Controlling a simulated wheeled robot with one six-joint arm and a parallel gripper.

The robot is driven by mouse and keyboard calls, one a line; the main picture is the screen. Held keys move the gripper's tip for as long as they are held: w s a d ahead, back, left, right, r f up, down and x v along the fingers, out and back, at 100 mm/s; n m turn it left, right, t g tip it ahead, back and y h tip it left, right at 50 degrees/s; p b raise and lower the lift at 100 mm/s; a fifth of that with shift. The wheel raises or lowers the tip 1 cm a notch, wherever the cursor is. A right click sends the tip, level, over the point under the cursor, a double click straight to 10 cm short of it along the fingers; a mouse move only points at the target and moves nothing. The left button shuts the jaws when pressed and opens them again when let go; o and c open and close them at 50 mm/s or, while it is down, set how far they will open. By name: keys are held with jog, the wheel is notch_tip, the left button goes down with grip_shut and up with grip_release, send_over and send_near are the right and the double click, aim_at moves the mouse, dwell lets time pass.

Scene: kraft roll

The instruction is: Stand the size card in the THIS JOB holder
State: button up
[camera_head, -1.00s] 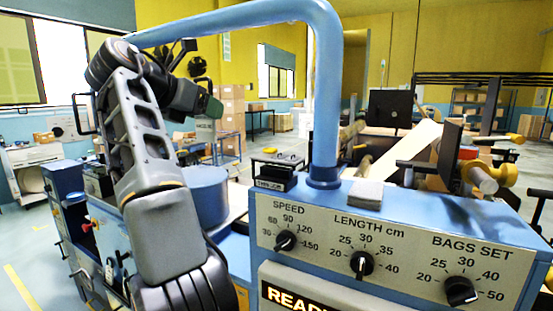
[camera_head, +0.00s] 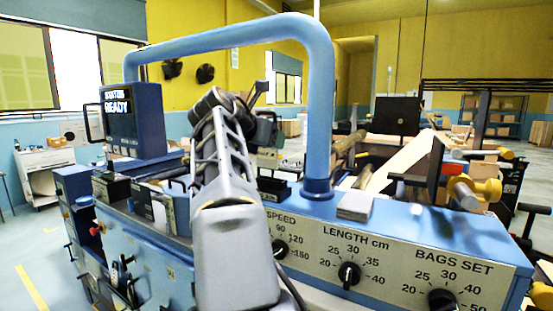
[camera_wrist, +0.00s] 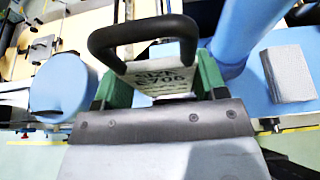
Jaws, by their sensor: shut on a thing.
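The size card (camera_wrist: 160,76) is a pale plate with dark lettering and a black loop handle (camera_wrist: 145,35). My gripper (camera_wrist: 160,88) has green fingers on both sides of the card and is shut on it. In the head view, the card (camera_head: 268,158) hangs below my gripper (camera_head: 266,142), partly behind my arm. The THIS JOB holder (camera_head: 273,188) is a small black block on the blue machine top, left of the blue pipe's foot. The card appears above or behind it, apart from it. My arm partly covers the holder, and its label is hard to read now.
A thick blue pipe (camera_head: 319,120) rises right of the holder and arches left. A grey block (camera_head: 355,205) lies on the console right of its foot. A READY display box (camera_head: 132,120) and a rack of cards (camera_head: 155,205) stand left. A blue drum (camera_wrist: 62,85) shows in the wrist view.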

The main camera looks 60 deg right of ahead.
aim_at(269, 158)
jog(key=shift+s+d+f, duration=0.25)
jog(key=shift+d+f, duration=0.25)
jog(key=shift+f, duration=0.2)
jog(key=f, duration=0.2)
jog(key=shift+s+f, duration=0.2)
jog(key=shift+f, duration=0.2)
jog(key=shift+c, duration=0.2)
jog(key=shift+f, duration=0.25)
jog(key=shift+c, duration=0.4)
jog(key=shift+f, duration=0.2)
jog(key=shift+c, duration=0.9)
jog(key=o, duration=0.8)
jog(key=shift+o, duration=1.4)
jog(key=shift+w+d, duration=0.2)
jog(key=shift+d, duration=0.05)
jog(key=shift+o, duration=0.8)
jog(key=shift+s+a+r, duration=0.15)
jog(key=shift+a+r, duration=0.05)
jog(key=b+v, duration=0.2)
jog(key=v, duration=1)
